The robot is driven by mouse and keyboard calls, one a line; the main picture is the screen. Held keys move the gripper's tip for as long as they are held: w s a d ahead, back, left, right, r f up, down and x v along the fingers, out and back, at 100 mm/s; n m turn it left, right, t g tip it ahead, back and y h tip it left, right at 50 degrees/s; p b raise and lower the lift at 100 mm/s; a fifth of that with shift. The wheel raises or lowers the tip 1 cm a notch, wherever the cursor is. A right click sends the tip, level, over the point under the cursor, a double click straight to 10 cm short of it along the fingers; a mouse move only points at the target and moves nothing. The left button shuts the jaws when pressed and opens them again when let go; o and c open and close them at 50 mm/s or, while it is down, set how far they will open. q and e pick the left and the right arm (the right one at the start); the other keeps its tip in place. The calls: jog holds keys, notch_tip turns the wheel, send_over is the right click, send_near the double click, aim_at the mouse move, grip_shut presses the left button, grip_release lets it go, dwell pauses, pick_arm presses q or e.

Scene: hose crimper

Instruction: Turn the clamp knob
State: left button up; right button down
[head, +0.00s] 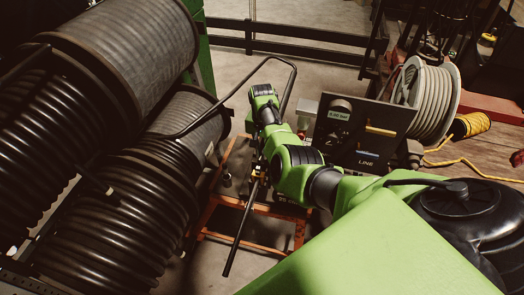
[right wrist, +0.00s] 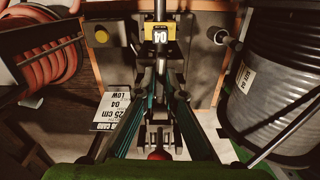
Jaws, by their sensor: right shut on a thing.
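My right arm reaches into the middle of the head view, with its gripper (head: 259,168) small and partly hidden there. In the right wrist view its teal fingers (right wrist: 161,80) come together around a slim rod. In the head view a dark rod (head: 239,237) slants down from the gripper. I cannot tell for sure which part is the clamp knob; a yellow round button (right wrist: 101,36) and a grey round end piece (right wrist: 222,37) show beyond the fingers. My left gripper is not in view.
Large black hose reels (head: 120,215) fill the left side. An orange floor frame (head: 270,212) stands under the gripper. A dark panel marked LINE (head: 345,145) and a pale hose reel (head: 437,105) are to the right. Bare floor shows in front of the frame.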

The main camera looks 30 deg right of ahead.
jog(key=m, duration=0.5)
jog(key=shift+s+f+m, duration=0.1)
jog(key=shift+m, duration=0.2)
jog(key=m, duration=0.5)
jog(key=shift+a, duration=0.1)
jog(key=shift+m, duration=0.3)
jog(key=c, duration=2.1)
grip_release()
jog(key=shift+c, duration=0.2)
